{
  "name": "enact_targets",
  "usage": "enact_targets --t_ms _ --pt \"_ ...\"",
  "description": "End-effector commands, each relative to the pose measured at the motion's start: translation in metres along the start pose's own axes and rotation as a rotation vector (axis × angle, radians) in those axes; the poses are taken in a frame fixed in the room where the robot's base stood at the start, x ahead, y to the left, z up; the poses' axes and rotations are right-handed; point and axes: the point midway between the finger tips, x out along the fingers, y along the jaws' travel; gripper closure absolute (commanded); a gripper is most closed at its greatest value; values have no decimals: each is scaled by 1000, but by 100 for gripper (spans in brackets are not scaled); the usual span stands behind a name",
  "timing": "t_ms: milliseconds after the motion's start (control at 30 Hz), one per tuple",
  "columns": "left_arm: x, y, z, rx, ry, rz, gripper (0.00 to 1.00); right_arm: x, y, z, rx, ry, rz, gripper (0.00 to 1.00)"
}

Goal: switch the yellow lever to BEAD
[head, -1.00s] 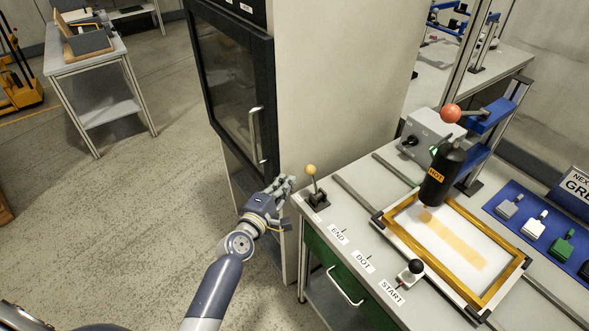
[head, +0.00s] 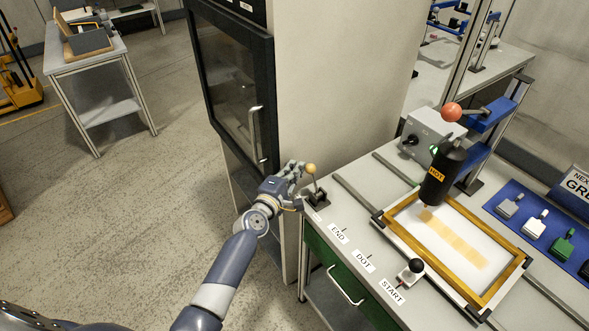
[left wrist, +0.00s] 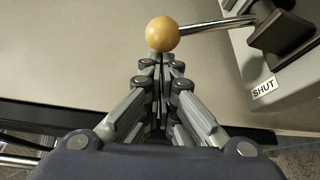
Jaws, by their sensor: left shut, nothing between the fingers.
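The yellow lever is a yellow ball knob (head: 310,168) on a metal rod, rising from a dark base (head: 316,198) at the near left corner of the bench. My left gripper (head: 299,168) is shut and empty, its fingertips just left of the knob. In the left wrist view the knob (left wrist: 163,34) sits straight ahead of the closed fingertips (left wrist: 162,62); I cannot tell whether they touch it. The rod runs right to the dark base, beside a label (left wrist: 265,88) reading SHUT. No BEAD label is readable. My right gripper is not in view.
Labels END (head: 338,233), DOT (head: 363,259) and START (head: 391,291) line the bench's front edge. A wooden frame (head: 500,276) lies under a black HOT nozzle (head: 443,175). A tall cabinet (head: 340,80) stands behind the lever. Open floor lies left.

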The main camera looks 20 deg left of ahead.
Motion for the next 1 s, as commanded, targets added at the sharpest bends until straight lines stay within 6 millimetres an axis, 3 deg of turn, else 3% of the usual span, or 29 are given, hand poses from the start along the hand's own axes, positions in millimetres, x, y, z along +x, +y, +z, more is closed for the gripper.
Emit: enact_targets --t_ms 667,1000 --pt "-5 5 10 101 -3 61 100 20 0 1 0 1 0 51" --pt "-13 7 23 257 -4 151 100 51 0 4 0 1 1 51"
